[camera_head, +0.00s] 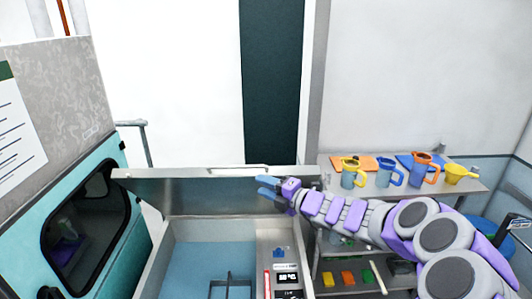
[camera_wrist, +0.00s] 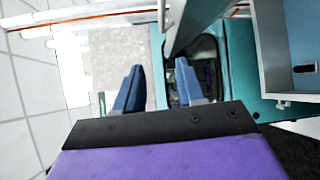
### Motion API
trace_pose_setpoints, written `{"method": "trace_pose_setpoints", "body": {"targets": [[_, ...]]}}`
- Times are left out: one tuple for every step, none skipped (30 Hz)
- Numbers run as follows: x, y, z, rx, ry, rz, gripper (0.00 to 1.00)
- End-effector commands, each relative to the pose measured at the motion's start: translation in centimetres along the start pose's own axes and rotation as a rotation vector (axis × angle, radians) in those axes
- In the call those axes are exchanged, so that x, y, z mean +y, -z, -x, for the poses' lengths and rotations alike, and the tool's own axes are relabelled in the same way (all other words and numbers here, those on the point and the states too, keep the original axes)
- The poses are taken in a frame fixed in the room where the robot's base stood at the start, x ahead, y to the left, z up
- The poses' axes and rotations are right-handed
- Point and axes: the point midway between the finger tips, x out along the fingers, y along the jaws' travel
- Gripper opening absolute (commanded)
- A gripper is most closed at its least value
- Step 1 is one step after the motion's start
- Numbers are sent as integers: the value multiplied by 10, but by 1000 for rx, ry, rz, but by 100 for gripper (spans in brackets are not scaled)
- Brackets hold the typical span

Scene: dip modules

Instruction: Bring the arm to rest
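My arm reaches in from the lower right in the head view, its purple and grey links stretched toward the middle. My gripper (camera_head: 265,188) is at the raised lid (camera_head: 200,190) of an open bath unit (camera_head: 160,262). In the wrist view, the two blue fingers of my gripper (camera_wrist: 158,85) stand apart with nothing seen between them. The lid's edge (camera_wrist: 192,22) passes just beyond the right finger in that view. I cannot tell whether a finger touches the lid.
A teal machine with a dark window (camera_head: 82,222) stands at the left. At the right, a shelf (camera_head: 340,187) holds several coloured jugs, with small blocks on a lower shelf. A control panel with switches (camera_head: 287,279) is beside the bath. A blue stool (camera_head: 487,230) is at far right.

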Motion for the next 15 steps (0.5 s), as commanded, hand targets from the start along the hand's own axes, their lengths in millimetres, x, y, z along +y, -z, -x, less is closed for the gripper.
{"method": "trace_pose_setpoints", "body": {"targets": [[-1, 25, -1, 58, -3, 120, 39], [2, 42, -1, 97, -6, 209, 39], [3, 66, 1, 156, -9, 342, 39], [2, 85, 3, 203, -14, 446, 39], [2, 104, 6, 252, -24, 553, 39], [-2, 131, 12, 321, -36, 696, 39], [-7, 150, 17, 371, -47, 798, 39], [-12, 168, 23, 421, -59, 902, 39], [-20, 190, 31, 488, -75, 1039, 39], [-28, 205, 38, 538, -90, 1138, 39], [-36, 221, 46, 591, -108, 1237, 39], [-48, 241, 58, 664, -134, 1365, 39], [-60, 254, 68, 720, -154, 1455, 39], [-71, 266, 78, 777, -174, 1547, 39], [-86, 281, 92, 852, -206, 1668, 39]]}}
